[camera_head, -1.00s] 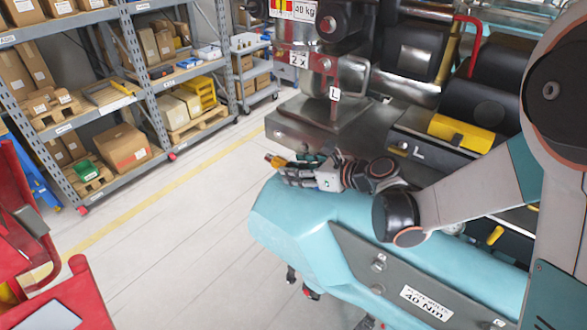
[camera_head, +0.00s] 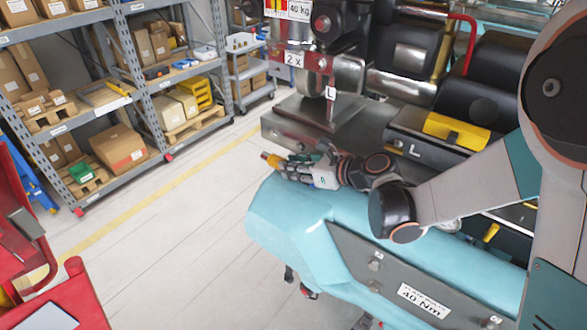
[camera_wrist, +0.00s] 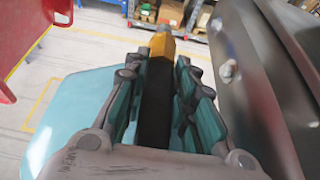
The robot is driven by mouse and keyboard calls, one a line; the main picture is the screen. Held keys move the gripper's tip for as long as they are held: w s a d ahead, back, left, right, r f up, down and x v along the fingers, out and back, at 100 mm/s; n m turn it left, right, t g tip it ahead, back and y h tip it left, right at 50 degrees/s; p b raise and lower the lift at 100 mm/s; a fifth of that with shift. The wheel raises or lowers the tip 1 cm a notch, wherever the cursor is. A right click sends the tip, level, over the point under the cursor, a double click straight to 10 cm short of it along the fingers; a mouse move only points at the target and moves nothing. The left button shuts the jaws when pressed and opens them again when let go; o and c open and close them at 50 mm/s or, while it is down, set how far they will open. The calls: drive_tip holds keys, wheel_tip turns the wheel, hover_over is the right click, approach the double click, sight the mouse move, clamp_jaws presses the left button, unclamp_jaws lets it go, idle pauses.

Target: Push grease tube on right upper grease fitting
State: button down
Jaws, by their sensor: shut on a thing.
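In the wrist view my gripper (camera_wrist: 160,75) is shut on the grease tube (camera_wrist: 157,105), a black tube with a brass-yellow tip (camera_wrist: 161,45) pointing away from the wrist. The tip also shows in the head view (camera_head: 270,159), pointing left, apart from any fitting. In the wrist view a round silver bolt or fitting (camera_wrist: 228,71) sits on the grey metal surface at the right. I cannot tell which part is the right upper grease fitting.
Grey shelves (camera_head: 150,85) with boxes stand at the back left. A red cart (camera_head: 50,290) is at the lower left. Open floor (camera_head: 170,240) lies between the cart and the train.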

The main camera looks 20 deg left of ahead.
drive_tip(key=shift+r+b, duration=0.5)
drive_tip(key=shift+r, duration=4.2)
